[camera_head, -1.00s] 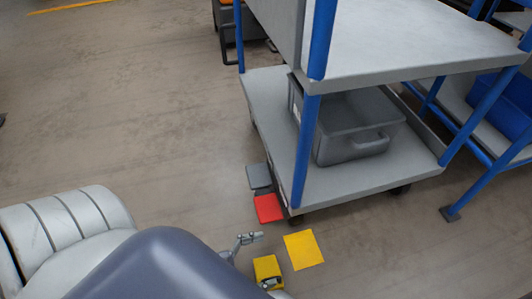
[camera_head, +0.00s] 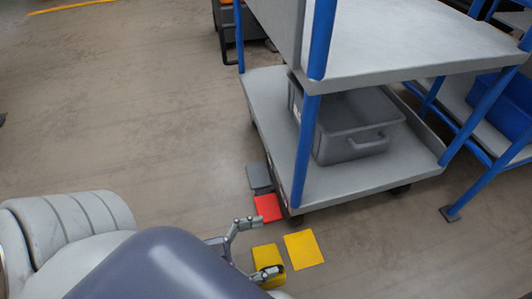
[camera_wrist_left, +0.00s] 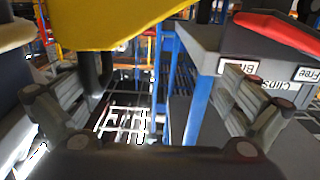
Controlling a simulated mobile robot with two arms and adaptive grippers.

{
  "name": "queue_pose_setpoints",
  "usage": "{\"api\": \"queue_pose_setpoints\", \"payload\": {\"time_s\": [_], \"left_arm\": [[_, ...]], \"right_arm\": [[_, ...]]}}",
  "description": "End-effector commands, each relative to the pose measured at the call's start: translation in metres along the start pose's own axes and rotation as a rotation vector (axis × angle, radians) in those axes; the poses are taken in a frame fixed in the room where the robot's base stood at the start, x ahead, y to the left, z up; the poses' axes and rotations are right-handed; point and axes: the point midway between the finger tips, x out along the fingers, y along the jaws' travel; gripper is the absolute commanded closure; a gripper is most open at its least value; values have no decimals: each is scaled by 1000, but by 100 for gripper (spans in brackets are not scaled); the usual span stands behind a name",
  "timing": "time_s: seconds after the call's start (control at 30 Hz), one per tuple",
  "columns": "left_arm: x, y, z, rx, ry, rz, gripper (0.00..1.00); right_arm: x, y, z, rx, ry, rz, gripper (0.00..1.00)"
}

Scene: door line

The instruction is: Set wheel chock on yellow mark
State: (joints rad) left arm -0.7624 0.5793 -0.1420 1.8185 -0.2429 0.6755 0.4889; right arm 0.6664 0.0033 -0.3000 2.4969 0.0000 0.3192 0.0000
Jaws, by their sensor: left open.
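A yellow block (camera_head: 265,254), which looks like the wheel chock, is low in the head view beside the cart. The flat yellow mark (camera_head: 304,250) lies on the floor just to its right, with no chock on it. My left gripper (camera_head: 256,246) is open, with its fingers at the yellow block. One finger overlaps the block's lower part; I cannot tell if it touches. In the left wrist view a large yellow surface (camera_wrist_left: 120,22) fills the top, close to the open fingers (camera_wrist_left: 152,108). My right gripper is not in view.
A red piece (camera_head: 267,208) and a grey piece (camera_head: 259,177) lie at the cart's corner. The grey cart (camera_head: 345,185) with blue posts carries a grey bin (camera_head: 352,140). A blue-framed rack (camera_head: 480,150) stands at right. Floor at left is clear.

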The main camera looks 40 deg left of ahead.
Motion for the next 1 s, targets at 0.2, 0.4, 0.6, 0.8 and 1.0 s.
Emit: {"api": "queue_pose_setpoints", "payload": {"time_s": [0.2,0.4,0.6,0.8,1.0], "left_arm": [[0,0,-6,-1,3,0,0],[0,0,-6,0,3,0,9],[0,0,-6,0,3,0,54],[0,0,-6,0,4,0,100],[0,0,-6,0,4,0,100]], "right_arm": [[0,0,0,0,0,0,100],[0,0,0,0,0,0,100],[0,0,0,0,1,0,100],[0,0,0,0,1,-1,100],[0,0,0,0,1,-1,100]]}}
